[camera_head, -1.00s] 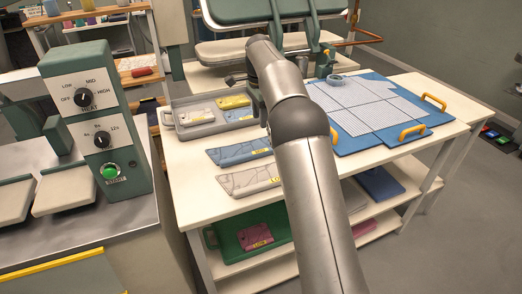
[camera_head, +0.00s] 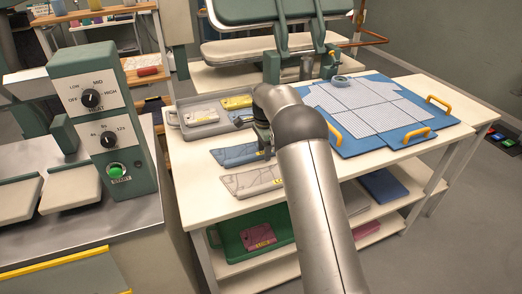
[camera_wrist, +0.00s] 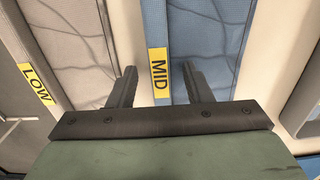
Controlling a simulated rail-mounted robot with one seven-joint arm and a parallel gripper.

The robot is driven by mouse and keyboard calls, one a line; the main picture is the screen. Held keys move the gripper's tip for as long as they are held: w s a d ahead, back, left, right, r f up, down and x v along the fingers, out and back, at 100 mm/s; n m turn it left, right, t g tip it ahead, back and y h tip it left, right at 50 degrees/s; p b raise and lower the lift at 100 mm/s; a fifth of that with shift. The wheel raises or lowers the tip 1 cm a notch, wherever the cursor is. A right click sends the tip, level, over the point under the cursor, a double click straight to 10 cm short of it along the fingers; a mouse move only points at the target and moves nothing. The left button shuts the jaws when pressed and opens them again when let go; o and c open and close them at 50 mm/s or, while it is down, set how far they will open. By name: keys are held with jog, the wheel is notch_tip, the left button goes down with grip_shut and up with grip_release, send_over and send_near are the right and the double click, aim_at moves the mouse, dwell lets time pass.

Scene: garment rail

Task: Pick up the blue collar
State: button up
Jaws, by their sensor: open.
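A flat blue piece (camera_head: 235,154), which looks like the blue collar, lies on the white table left of my arm, with a yellow label at its right end. In the wrist view the blue piece (camera_wrist: 205,50) lies under my gripper, and its label reads MID. My gripper (camera_wrist: 158,72) is open, with its two fingers apart on either side of the label and nothing held. I cannot tell how high the fingertips are above the piece. In the head view my gripper (camera_head: 265,138) is partly hidden by my arm.
A grey piece (camera_head: 250,181) labelled LOW lies just in front of the blue one. A grey tray (camera_head: 185,133) with several pieces stands behind it.

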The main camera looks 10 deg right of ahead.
grip_shut()
